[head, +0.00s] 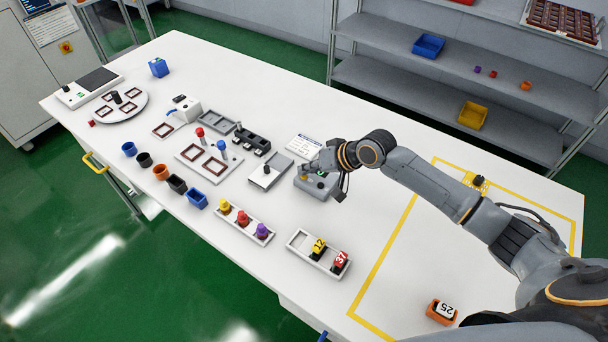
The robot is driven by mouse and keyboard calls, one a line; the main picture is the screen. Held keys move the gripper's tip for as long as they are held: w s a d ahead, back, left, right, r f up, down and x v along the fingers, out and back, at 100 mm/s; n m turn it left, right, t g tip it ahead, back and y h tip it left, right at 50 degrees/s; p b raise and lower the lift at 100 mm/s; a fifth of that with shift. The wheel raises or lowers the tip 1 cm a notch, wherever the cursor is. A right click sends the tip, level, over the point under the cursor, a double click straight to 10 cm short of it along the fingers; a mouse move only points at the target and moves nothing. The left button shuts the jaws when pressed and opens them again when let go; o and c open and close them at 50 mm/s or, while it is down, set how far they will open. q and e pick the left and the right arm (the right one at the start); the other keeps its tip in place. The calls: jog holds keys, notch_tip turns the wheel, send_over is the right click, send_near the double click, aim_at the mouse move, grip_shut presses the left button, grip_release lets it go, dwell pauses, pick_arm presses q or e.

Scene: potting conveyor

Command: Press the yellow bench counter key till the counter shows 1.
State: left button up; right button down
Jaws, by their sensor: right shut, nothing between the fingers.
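The bench counter (316,190) is a small grey box near the middle of the white table. Its yellow key (303,178) shows on the left part of its top, and a small green display patch shows beside it; its digit is too small and too covered to read. My right gripper (312,169) is shut and empty. It reaches in from the right, low over the counter and close to the yellow key; I cannot tell whether it touches the key. It hides part of the counter's top. My left gripper is not in view.
A grey box with a black knob (266,172) and a white card (304,146) are close to the counter. A white tray with numbered blocks (299,241) lies in front. Yellow tape marks the mostly clear right side.

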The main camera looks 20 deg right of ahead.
aim_at(307, 178)
jog(key=shift+f, duration=0.45)
dwell(0.3)
jog(key=shift+r, duration=0.1)
jog(key=shift+r+p, duration=0.75)
jog(key=shift+p, duration=0.15)
jog(key=shift+r, duration=0.1)
notch_tip(307, 178, up, 5)
jog(key=p, duration=0.5)
jog(key=shift+s+f, duration=0.1)
jog(key=shift+f, duration=0.1)
dwell(0.5)
